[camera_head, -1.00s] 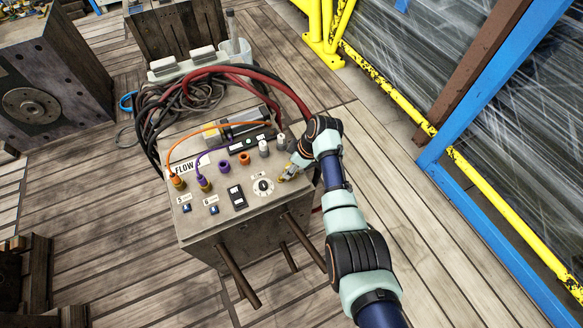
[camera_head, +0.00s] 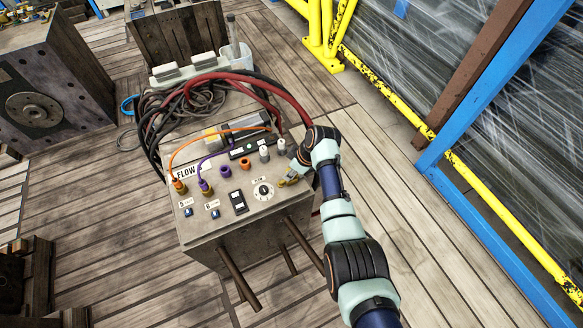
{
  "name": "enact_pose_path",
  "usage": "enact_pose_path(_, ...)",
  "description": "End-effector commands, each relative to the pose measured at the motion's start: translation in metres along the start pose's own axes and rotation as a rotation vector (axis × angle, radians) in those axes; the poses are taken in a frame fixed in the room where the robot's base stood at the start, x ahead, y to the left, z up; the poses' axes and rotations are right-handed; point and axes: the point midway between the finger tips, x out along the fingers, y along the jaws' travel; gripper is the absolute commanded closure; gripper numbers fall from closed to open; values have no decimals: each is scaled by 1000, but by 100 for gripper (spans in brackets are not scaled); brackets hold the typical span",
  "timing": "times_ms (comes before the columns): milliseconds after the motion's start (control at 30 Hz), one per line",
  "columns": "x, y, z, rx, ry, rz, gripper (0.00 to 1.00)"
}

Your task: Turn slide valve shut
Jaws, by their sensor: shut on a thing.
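A grey box with a sloped control panel (camera_head: 232,212) stands on the plank floor. At its right edge, beside a white dial with a black knob (camera_head: 263,191), is a small brass-yellow fitting that looks like the slide valve (camera_head: 288,181). My gripper (camera_head: 296,174) reaches in from the right and is shut on this fitting. The black wrist hides part of the fingers and the panel's upper right corner. The valve's exact angle is too small to tell.
Orange and purple cables (camera_head: 216,133) arch over the panel's plugs. Thick red and black hoses (camera_head: 262,85) coil behind the box and run close to my wrist. Brown bars (camera_head: 237,277) stick out in front. Yellow posts (camera_head: 322,32) stand behind; the planks at right are clear.

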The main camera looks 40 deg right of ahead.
Motion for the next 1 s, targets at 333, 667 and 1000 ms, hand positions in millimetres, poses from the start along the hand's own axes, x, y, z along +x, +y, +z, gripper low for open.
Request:
enact_pose_path(333,-5,-3,-2,272,-1,112,99)
enact_pose_path(667,-2,-4,-2,560,0,233,99)
enact_pose_path(1000,1,-5,-3,857,0,357,99)
